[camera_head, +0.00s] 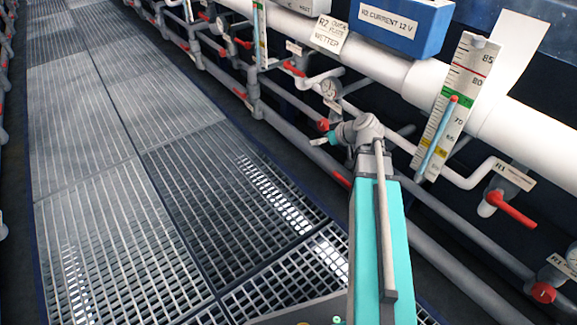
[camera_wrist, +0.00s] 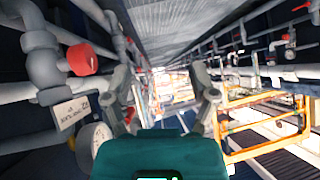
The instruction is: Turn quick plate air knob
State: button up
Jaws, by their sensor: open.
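Several red knobs and handles sit on the pipes; I cannot tell which is the quick plate air knob. In the wrist view a round red knob (camera_wrist: 82,60) sits on a grey valve, left of my gripper (camera_wrist: 165,95) and apart from it. A tilted white label (camera_wrist: 71,112), too blurred to read fully, and a round gauge (camera_wrist: 97,141) are below it. My gripper is open, with nothing seen between its fingers. In the head view my gripper (camera_head: 326,139) is beside the pipes, near a red knob (camera_head: 323,124) and a gauge (camera_head: 331,88).
A sign reading "R2 quick plate wetter" (camera_head: 329,33) and a blue box (camera_head: 405,22) are on the white pipe. A scale with a blue tube (camera_head: 437,130) and a red lever (camera_head: 512,209) are to the right. The grated walkway (camera_head: 130,150) is clear.

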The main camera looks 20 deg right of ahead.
jog(key=s+a+m+g+h+p, duration=0.2)
jog(key=s+a+g+p, duration=0.3)
jog(key=a, duration=0.9)
jog(key=shift+s+f+g+h+p, duration=0.3)
jog(key=shift+s+g+h, duration=0.5)
jog(key=shift+s, duration=1)
jog(key=s+a+r+m+g+h+p, duration=0.2)
jog(key=s, duration=0.2)
notch_tip(320, 180, up, 38)
jog(key=p, duration=3.8)
jog(key=shift+a+f, duration=0.15)
jog(key=shift+w, duration=0.1)
jog(key=shift+c, duration=0.2)
